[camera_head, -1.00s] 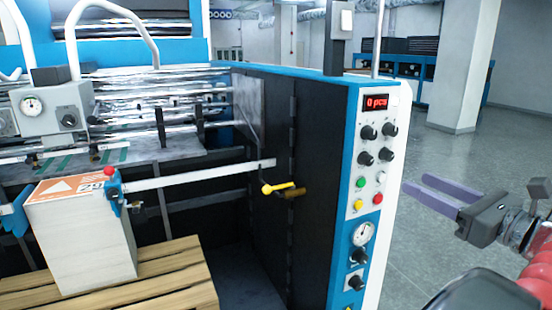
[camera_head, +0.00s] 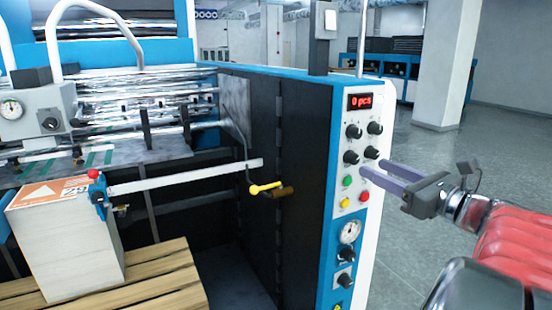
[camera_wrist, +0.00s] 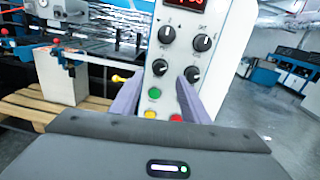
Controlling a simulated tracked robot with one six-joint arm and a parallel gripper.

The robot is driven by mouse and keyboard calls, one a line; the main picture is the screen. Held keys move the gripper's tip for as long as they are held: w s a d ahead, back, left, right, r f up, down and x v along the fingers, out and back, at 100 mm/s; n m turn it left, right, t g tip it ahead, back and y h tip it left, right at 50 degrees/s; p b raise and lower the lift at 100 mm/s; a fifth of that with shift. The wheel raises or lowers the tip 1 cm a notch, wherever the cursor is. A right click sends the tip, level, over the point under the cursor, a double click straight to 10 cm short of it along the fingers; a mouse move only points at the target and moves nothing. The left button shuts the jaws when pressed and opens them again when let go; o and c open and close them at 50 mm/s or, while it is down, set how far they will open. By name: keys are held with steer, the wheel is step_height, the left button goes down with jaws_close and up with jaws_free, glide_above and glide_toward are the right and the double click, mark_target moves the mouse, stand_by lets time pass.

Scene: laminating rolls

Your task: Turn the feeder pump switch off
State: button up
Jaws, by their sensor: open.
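The control panel (camera_head: 337,225) is a blue and white column on the machine's right end. It carries four black knobs in two rows, such as the upper left knob (camera_head: 354,131) and the lower right knob (camera_head: 371,152). A lower knob (camera_head: 347,254) sits under the gauge. No readable label shows which one is the feeder pump switch. My gripper (camera_head: 371,166) is open and empty, coming from the right, its fingertips by the lower knob row and the buttons. In the wrist view the lower right knob (camera_wrist: 192,73) shows near the right fingertip; contact cannot be told.
Green (camera_head: 348,181), red (camera_head: 363,196) and yellow (camera_head: 344,203) buttons sit just below my fingers. A red display (camera_head: 360,102) tops the panel. A yellow-handled lever (camera_head: 266,187) and a paper stack (camera_head: 72,245) on a pallet stand left. Open floor lies right.

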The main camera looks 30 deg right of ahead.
mark_target(356, 161)
steer(key=shift+w+a, duration=0.15)
steer(key=shift+w, duration=1.45)
steer(key=shift+w+a, duration=0.15)
steer(key=shift+w, duration=1.4)
steer(key=shift+c, duration=0.2)
steer(key=c, duration=1)
steer(key=shift+n, duration=0.3)
steer(key=n, duration=1.1)
steer(key=shift+a+g, duration=0.15)
steer(key=shift+g, duration=0.15)
steer(key=shift+f, duration=0.1)
steer(key=o, duration=1)
steer(key=shift+h, duration=0.3)
